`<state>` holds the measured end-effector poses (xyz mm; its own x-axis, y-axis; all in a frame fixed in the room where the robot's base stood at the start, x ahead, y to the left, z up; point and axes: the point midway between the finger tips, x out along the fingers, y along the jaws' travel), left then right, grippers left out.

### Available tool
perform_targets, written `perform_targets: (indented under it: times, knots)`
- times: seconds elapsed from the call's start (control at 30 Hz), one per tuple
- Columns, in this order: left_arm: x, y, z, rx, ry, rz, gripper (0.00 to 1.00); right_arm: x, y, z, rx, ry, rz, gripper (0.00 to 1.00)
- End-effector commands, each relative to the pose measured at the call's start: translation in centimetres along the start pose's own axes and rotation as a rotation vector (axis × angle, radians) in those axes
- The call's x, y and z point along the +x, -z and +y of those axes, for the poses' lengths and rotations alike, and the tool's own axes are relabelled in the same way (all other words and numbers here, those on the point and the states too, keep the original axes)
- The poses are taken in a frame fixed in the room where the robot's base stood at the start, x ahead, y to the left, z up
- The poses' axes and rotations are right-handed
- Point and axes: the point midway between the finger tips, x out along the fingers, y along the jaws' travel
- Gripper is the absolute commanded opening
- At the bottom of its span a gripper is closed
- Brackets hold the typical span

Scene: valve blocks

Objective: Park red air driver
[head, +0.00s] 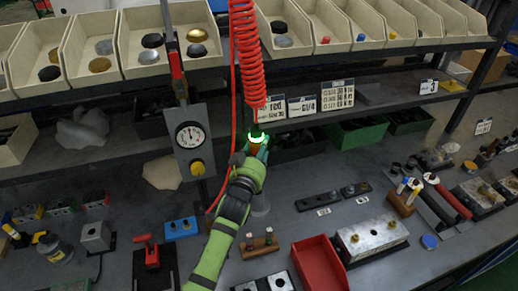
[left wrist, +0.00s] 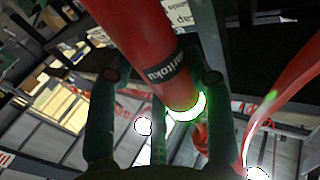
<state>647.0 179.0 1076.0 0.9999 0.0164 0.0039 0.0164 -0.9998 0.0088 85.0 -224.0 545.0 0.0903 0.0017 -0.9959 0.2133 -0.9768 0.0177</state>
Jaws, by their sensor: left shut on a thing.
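The red air driver (left wrist: 145,45) runs between the fingers of my left gripper (left wrist: 160,78) in the left wrist view. It has a black band with white lettering and a glowing green ring. In the head view my left gripper (head: 257,152) is shut on the driver, whose green ring (head: 258,138) shows just above the fingers. The gripper holds it above the bench in front of the lower shelf, below a red coiled hose (head: 247,60). Most of the driver is hidden by the gripper in the head view. My right gripper is not in view.
A grey gauge panel (head: 190,138) stands left of the gripper. A red tray (head: 319,265) and a metal valve block (head: 371,238) are on the bench at right. Open bins (head: 150,40) line the upper shelf. A thin red hose (head: 220,190) hangs beside my arm.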

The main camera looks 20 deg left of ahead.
Motion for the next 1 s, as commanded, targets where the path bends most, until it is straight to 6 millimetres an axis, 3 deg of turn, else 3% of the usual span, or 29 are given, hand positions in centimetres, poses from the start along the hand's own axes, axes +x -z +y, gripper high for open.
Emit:
perform_targets:
  times: [1.0]
  knots:
    - [0.0, -2.0, 0.0, 0.000, -0.001, 0.010, 0.00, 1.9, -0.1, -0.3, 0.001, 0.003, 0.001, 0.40]
